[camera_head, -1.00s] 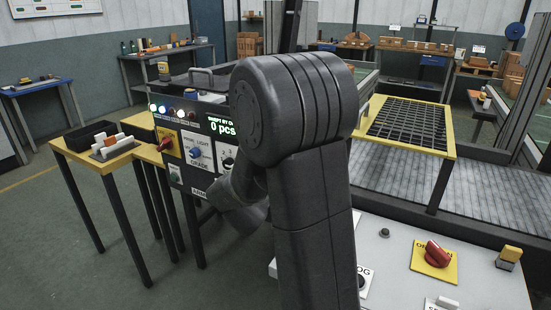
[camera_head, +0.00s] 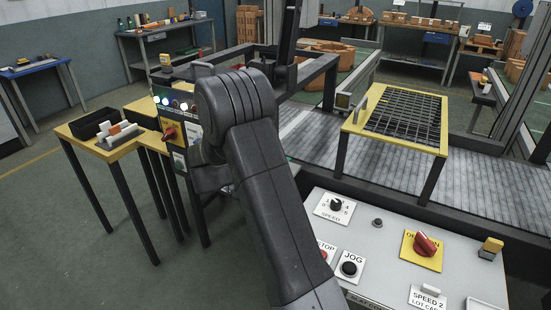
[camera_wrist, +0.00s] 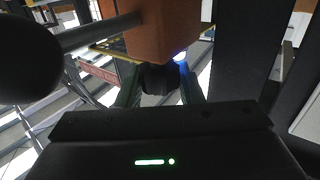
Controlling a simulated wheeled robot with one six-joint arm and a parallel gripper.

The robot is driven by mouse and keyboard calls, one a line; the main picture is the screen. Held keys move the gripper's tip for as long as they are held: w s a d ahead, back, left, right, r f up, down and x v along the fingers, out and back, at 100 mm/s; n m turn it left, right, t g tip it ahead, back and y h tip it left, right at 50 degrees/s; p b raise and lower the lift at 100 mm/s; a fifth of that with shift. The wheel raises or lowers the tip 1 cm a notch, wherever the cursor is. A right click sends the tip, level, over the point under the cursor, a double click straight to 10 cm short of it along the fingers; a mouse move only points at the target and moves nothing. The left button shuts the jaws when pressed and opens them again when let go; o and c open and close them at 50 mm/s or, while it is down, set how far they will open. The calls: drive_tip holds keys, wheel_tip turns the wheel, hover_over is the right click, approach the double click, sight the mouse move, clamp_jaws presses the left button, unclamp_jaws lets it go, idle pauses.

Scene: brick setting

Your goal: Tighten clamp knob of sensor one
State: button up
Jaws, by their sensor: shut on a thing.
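In the wrist view my gripper (camera_wrist: 159,86) has its two fingers on either side of a small dark knob (camera_wrist: 158,77) and is shut on it. The knob sits just below an orange block (camera_wrist: 165,32), which looks like the sensor body. A grey metal rod (camera_wrist: 98,32) runs into the block from the left. A blue light glows at the block's lower right edge. In the head view my own arm hides the gripper, the knob and the sensor. No label on the sensor can be read.
A large dark round shape (camera_wrist: 25,55) fills the wrist view's upper left. In the head view, a control panel (camera_head: 390,262) with knobs and buttons is at the lower right. A yellow-framed grid table (camera_head: 356,122) stands behind it. A yellow side table (camera_head: 75,135) is at left.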

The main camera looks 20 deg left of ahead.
drive_tip(key=shift+r+m+g+h, duration=0.15)
drive_tip(key=shift+m+g+h, duration=0.45)
drive_tip(key=shift+g+h, duration=0.1)
drive_tip(key=o, duration=1)
drive_tip(key=shift+c, duration=0.2)
drive_tip(key=v, duration=1.3)
drive_tip(key=shift+s+a+b, duration=0.3)
drive_tip(key=shift+b, duration=0.15)
drive_tip(key=p+x, duration=0.1)
drive_tip(key=x, duration=1.3)
